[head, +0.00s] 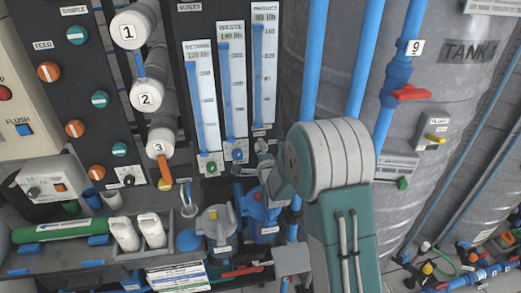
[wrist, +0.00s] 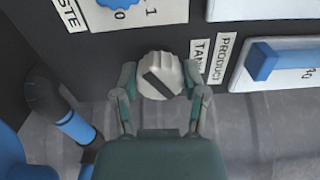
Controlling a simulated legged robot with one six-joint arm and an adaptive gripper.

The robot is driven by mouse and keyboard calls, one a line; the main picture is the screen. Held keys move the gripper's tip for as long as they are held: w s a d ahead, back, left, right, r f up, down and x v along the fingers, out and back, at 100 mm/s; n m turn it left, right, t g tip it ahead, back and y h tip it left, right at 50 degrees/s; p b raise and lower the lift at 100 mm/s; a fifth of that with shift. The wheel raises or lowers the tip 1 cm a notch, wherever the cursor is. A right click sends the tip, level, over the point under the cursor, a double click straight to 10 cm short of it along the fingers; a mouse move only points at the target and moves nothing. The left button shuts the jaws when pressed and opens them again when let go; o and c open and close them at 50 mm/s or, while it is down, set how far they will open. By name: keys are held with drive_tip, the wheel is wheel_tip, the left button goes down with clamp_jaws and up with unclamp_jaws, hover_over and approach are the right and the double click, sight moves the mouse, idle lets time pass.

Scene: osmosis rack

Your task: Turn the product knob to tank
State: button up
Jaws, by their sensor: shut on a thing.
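The product knob (wrist: 150,65) is a pale, ribbed round knob with a dark diagonal bar on its face. It sits on the lower edge of a dark panel in the wrist view. The bar slants from upper left to lower right. A "TANK" label (wrist: 198,62) and a "PRODUCT" label (wrist: 221,60) stand just right of it. My gripper (wrist: 160,75) has one finger on each side of the knob and is shut on it. In the head view my arm hides the knob.
A blue knob (wrist: 118,4) marked 0 and 1 is above left. A dark pipe with a blue section (wrist: 75,128) is at left. The grey tank (head: 450,90) stands right in the head view.

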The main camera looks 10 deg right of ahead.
drive_tip(key=n, duration=0.6)
drive_tip(key=shift+f, duration=0.4)
drive_tip(key=n, duration=0.5)
drive_tip(key=shift+d, duration=0.1)
drive_tip(key=shift+n, duration=0.4)
drive_tip(key=o, duration=1.1)
drive_tip(key=shift+o, duration=0.2)
drive_tip(key=shift+r, duration=0.1)
drive_tip(key=shift+s+r, duration=0.1)
drive_tip(key=s, duration=1.1)
drive_tip(key=shift+s, duration=0.35)
